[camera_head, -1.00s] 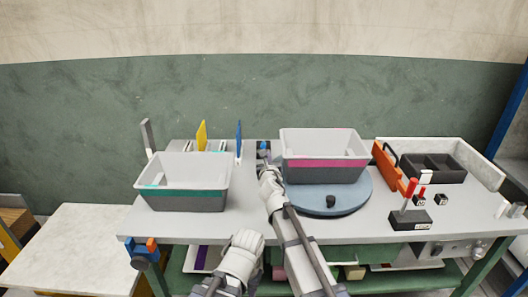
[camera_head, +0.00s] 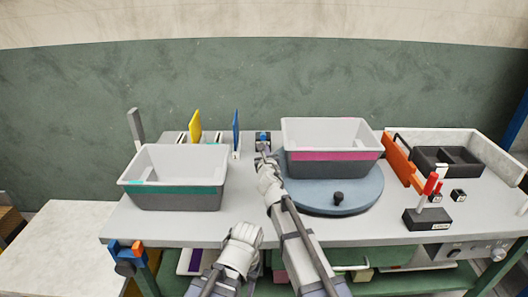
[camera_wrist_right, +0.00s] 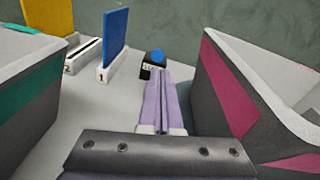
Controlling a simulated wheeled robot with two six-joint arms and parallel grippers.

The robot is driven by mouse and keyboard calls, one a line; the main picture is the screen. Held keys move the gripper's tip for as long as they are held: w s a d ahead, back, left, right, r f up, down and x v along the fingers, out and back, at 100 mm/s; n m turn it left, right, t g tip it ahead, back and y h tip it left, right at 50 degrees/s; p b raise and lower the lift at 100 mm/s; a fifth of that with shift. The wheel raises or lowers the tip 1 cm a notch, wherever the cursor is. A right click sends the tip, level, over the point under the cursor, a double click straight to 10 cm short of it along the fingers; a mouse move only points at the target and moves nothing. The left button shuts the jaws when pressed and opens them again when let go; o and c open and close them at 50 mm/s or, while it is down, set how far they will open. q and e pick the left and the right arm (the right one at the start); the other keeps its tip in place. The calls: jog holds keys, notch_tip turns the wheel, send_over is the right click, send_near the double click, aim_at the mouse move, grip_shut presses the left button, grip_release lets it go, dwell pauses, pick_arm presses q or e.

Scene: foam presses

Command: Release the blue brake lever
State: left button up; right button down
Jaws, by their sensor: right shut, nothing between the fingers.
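The blue brake lever (camera_head: 263,136) shows as a small blue knob on a black block at the back of the table, just left of the turntable. In the right wrist view its rounded blue top (camera_wrist_right: 158,56) sits above a black block with a white label. My right gripper (camera_head: 263,155) is in front of the block, its fingers together and empty. In the right wrist view the lavender fingers (camera_wrist_right: 155,72) point at the block and hide its lower part; I cannot tell whether they touch it. Only part of my left arm shows, low in the head view; its fingers are not visible.
A grey bin with a pink band (camera_head: 332,150) stands on the blue-grey turntable (camera_head: 350,200) right of my right arm. A teal-banded bin (camera_head: 175,180) stands at left. Upright yellow (camera_head: 195,126) and blue (camera_head: 236,132) panels stand behind. A red-handled lever (camera_head: 430,186) is at right.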

aim_at(263, 135)
notch_tip(263, 135, down, 4)
jog(key=b, duration=0.3)
jog(key=shift+w+r, duration=0.1)
jog(key=w+f+b, duration=0.1)
jog(key=w, duration=0.9)
jog(key=shift+a, duration=0.25)
jog(key=shift+r, duration=0.1)
jog(key=shift+r+p, duration=0.25)
jog(key=shift+p, duration=0.1)
